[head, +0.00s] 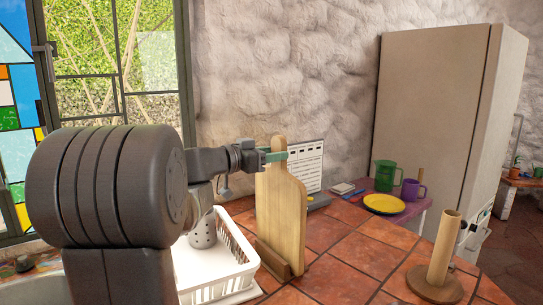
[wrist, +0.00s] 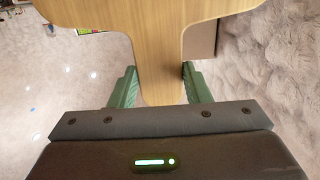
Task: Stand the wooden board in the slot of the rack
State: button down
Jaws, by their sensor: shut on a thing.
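The pale wooden board (head: 281,215) stands upright, its narrow handle at the top. My gripper (head: 276,156) is shut on the handle, coming from the left. In the wrist view, my gripper's green fingers (wrist: 160,84) lie on either side of the board's handle (wrist: 160,50). The brown wooden rack (head: 271,262) sits on the tiled counter at the board's foot, and its near part covers some of the board's lower edge. The slot is hidden, so I cannot tell whether the board rests fully on its bottom.
A white dish basket (head: 235,277) with a grey holder (head: 203,233) stands close left of the rack. A wooden paper-towel post (head: 444,250) stands at right. Behind are a yellow plate (head: 384,204), a green jug (head: 385,175) and a purple mug (head: 412,190). Tiles between rack and post are clear.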

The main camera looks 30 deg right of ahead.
jog(key=shift+f+b, duration=0.4)
jog(key=shift+b, duration=0.4)
jog(key=c, duration=0.7)
grip_release()
jog(key=shift+f, duration=0.1)
jog(key=a+b, duration=0.1)
jog(key=a, duration=0.3)
jog(key=s+a, duration=0.1)
jog(key=a, duration=0.4)
jog(key=a+b, duration=0.1)
jog(key=a, duration=0.3)
jog(key=shift+s+a+r+b, duration=0.15)
jog(key=shift+a+r+b, duration=0.2)
jog(key=shift+a+r, duration=0.05)
